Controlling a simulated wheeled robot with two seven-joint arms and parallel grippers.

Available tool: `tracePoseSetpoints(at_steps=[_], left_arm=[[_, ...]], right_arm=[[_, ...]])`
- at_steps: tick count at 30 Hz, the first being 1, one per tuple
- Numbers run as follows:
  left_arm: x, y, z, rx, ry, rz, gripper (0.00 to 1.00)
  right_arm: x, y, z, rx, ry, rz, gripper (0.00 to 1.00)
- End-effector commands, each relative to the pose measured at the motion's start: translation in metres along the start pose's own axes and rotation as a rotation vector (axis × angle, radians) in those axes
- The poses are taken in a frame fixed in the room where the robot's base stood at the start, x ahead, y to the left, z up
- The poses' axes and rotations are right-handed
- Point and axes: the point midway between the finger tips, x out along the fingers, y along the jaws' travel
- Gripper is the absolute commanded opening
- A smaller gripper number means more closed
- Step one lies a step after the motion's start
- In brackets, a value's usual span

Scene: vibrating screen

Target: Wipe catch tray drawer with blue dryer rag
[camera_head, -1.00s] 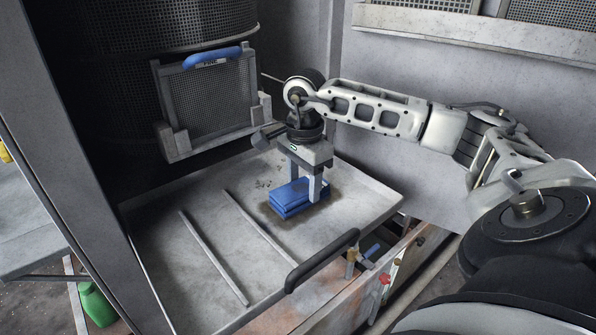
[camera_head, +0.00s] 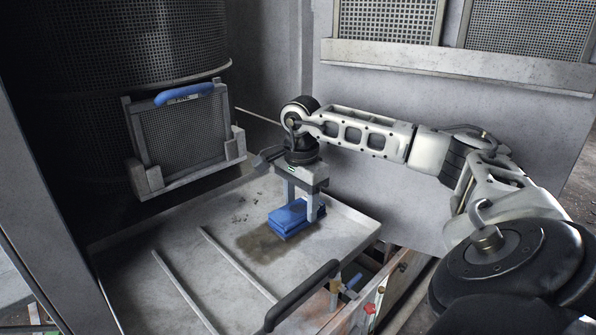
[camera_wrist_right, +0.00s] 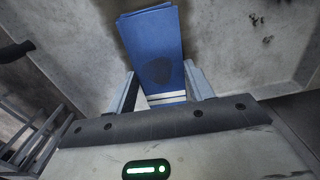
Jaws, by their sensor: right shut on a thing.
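The catch tray drawer (camera_head: 190,254) is a grey metal tray, pulled out, with a black handle (camera_head: 302,296) at its front edge. The folded blue dryer rag (camera_head: 290,219) lies on the tray floor. A brown stain (camera_head: 262,246) shows beside the rag, with dark specks (camera_head: 239,216) behind it. My right gripper (camera_head: 304,208) points down and is shut on the rag, which sits against the tray. In the right wrist view the rag (camera_wrist_right: 153,45) extends beyond the fingers (camera_wrist_right: 160,88) and has a dark patch on it. My left gripper is not in view.
Two raised bars (camera_head: 240,262) run across the tray floor. A mesh panel with a blue handle (camera_head: 184,93) stands behind the tray. A grey wall (camera_head: 385,190) rises behind and right of it. Red and blue fittings (camera_head: 369,308) sit below the tray's right side.

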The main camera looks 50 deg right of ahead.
Motion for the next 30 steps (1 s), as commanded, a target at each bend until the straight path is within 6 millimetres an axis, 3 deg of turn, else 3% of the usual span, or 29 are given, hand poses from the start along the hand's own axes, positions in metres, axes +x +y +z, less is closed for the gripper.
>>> tracePoseSetpoints(at_steps=[4,5,6,30], left_arm=[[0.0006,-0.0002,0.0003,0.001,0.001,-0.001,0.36],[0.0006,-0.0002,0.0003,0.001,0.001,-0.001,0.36],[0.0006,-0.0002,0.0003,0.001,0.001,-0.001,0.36],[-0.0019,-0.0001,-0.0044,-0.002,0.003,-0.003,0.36]], right_arm=[[0.0001,-0.0001,0.0005,0.000,0.000,0.000,0.34],[0.0001,-0.0001,0.0005,0.000,0.000,0.000,0.55],[0.0001,-0.0001,0.0005,-0.001,0.000,0.000,0.61],[-0.0072,-0.0001,0.0007,0.000,0.000,0.000,0.61]])
